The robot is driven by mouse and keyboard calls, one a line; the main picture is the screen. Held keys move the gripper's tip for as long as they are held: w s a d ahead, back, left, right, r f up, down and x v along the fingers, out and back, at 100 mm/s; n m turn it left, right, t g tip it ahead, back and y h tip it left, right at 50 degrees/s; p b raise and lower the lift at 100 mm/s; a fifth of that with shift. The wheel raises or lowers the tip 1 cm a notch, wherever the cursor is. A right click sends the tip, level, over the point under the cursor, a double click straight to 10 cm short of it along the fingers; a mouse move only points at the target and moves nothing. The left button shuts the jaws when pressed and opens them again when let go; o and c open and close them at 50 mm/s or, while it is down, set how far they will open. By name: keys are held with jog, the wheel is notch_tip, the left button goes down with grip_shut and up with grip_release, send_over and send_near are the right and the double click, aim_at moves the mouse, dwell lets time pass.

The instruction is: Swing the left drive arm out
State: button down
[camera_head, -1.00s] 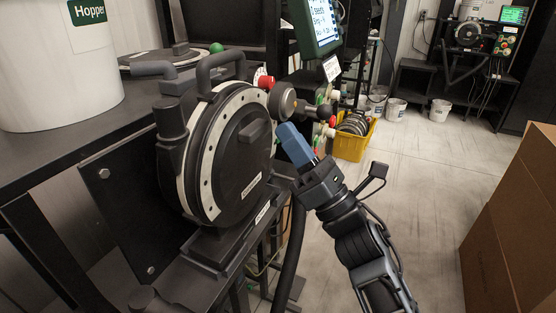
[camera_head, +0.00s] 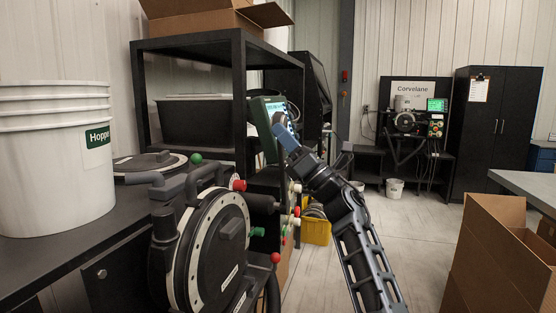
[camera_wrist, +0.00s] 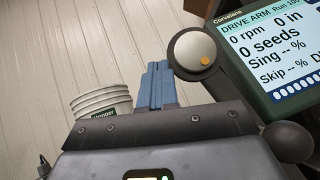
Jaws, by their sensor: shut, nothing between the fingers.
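The black round seed meter (camera_head: 215,255) with a pale bolted rim stands at the bench edge in the head view. The drive arm's pale round end (camera_wrist: 195,52), with an orange dot, shows large in the wrist view; its dark bar (camera_wrist: 232,92) runs down right towards a dark ball. In the head view this round end (camera_head: 291,123) is just above my fingertips, before the display, up from the meter. My gripper (camera_head: 284,137) is shut and empty; its blue fingers (camera_wrist: 158,85) are left of the round end. I cannot tell whether they touch it.
The display (camera_wrist: 270,45) is close on the right. A white hopper bucket (camera_head: 55,160) stands on the bench at left. Red, green and white knobs (camera_head: 238,185) crowd the area by the meter. A cardboard box (camera_head: 490,255) stands at right; floor between is clear.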

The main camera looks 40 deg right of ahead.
aim_at(283, 120)
jog(key=shift+w+d+r+m+t+h, duration=0.15)
jog(key=shift+w+d+r+m+h, duration=0.25)
jog(key=shift+d+m+h, duration=0.2)
jog(key=shift+w+d+r+m+t+h, duration=0.15)
jog(key=shift+w+d+r+m+h, duration=0.1)
jog(key=shift+w+d+m+h, duration=0.3)
jog(key=shift+w+d+r+m+h+p, duration=0.1)
jog(key=shift+w+d+m+h+p, duration=0.2)
jog(key=shift+d+m+h, duration=0.35)
